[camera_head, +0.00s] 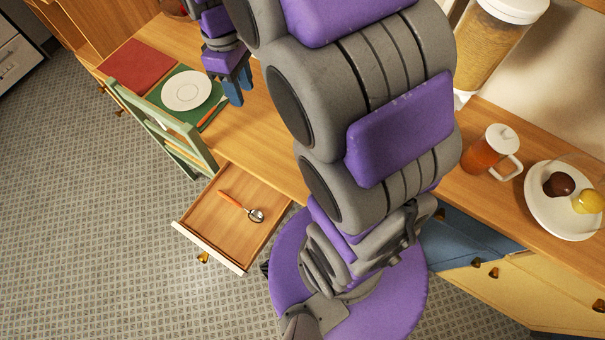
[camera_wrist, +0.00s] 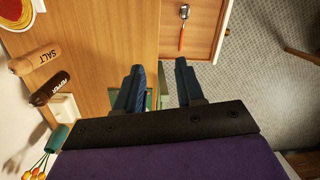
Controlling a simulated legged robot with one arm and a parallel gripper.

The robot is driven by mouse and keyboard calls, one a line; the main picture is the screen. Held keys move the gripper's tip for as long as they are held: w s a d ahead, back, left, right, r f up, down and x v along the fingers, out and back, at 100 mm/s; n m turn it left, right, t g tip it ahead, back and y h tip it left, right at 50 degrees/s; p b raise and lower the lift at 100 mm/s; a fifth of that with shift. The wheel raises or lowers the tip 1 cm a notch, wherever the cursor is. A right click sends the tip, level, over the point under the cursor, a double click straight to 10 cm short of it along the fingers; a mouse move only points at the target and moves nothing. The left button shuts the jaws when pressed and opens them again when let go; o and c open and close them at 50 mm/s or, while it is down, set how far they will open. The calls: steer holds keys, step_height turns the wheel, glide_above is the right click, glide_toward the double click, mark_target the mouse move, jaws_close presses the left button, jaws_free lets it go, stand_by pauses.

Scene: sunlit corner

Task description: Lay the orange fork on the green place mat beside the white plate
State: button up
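The green place mat (camera_head: 169,98) lies on the wooden counter at the upper left of the head view. The white plate (camera_head: 186,90) sits on it. The orange fork (camera_head: 211,112) lies beside the plate along the mat's right edge; I cannot tell if all of it rests on the mat. My gripper (camera_head: 236,92) is just right of the fork, fingers pointing down. In the wrist view its two blue fingers (camera_wrist: 158,72) are spread apart with nothing held between them. I cannot make out the fork or plate in the wrist view.
A green chair (camera_head: 165,120) stands against the counter by the mat. An open drawer (camera_head: 215,222) holds an orange-handled spoon (camera_head: 241,206). A red mat (camera_head: 137,66) lies further left. Salt (camera_wrist: 36,60) and pepper (camera_wrist: 49,88) shakers stand on the counter.

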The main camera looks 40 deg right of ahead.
steer(key=s+a+f+m, duration=0.1)
steer(key=s+m, duration=0.6)
steer(key=s, duration=1.6)
steer(key=shift+s+f, duration=0.15)
steer(key=shift+s, duration=0.05)
